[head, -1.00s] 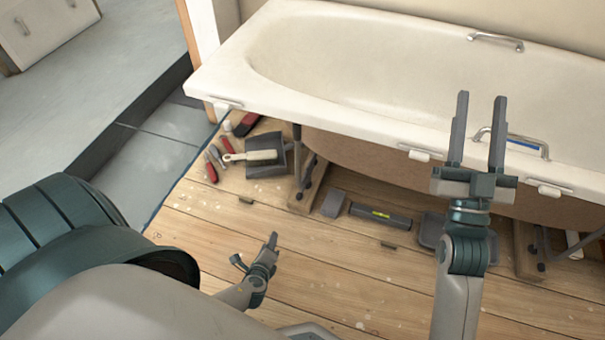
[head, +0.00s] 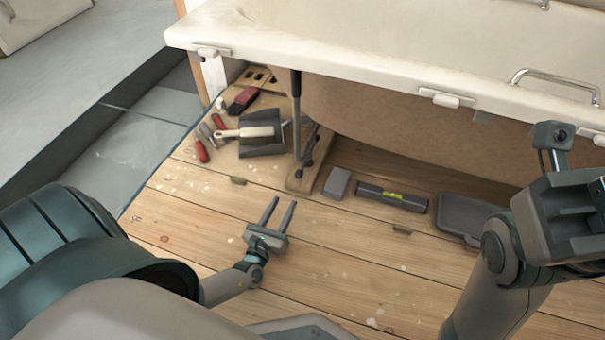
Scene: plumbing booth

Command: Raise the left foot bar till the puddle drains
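The white bath (head: 330,50) stands over the wooden floor, with only its near rim and part of the inside in view. No puddle can be made out. Under its left end, a dark upright leg (head: 296,95) and a metal foot stand on a wooden foot bar (head: 300,180). My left gripper (head: 281,202) is open and empty, low over the floorboards, in front of and a little left of the foot bar, apart from it. My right gripper (head: 560,150) is at the right edge, in front of the bath; its fingers are not clearly seen.
Behind the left gripper lie a dustpan (head: 262,148) with a brush (head: 243,132), red-handled tools (head: 202,151) and a red-black brush (head: 243,99). A grey block (head: 337,183), a spirit level (head: 392,197) and a dark tray (head: 466,214) lie right of the foot bar.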

